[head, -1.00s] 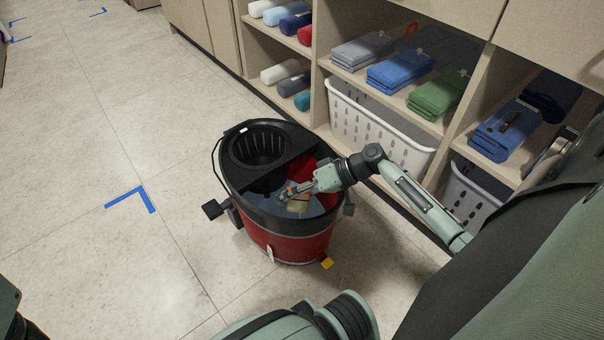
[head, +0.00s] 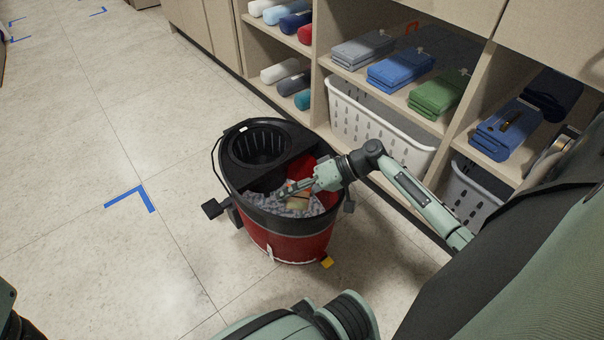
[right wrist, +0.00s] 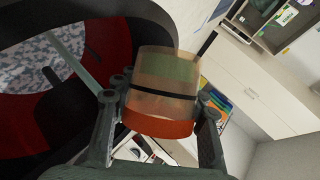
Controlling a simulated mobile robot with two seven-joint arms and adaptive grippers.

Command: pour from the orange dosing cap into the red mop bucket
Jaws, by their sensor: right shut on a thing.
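The red mop bucket (head: 285,243) stands on the floor with a black rim and a black wringer basket (head: 258,147) at its back left. Mottled grey-white liquid shows inside it. My right gripper (head: 296,189) is over the bucket's open front part, shut on the orange dosing cap (head: 299,200). In the right wrist view the cap (right wrist: 168,75) is translucent with an orange-red band at one end, held between both fingers. A greenish patch shows through its wall. The cap looks tilted; whether anything flows from it I cannot tell.
A shelf unit stands along the right, with folded cloths (head: 400,68), rolled towels and a white perforated basket (head: 370,128) close behind the bucket. A yellow tab (head: 327,262) sticks out at the bucket's foot. The floor to the left is clear, with blue tape marks (head: 135,196).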

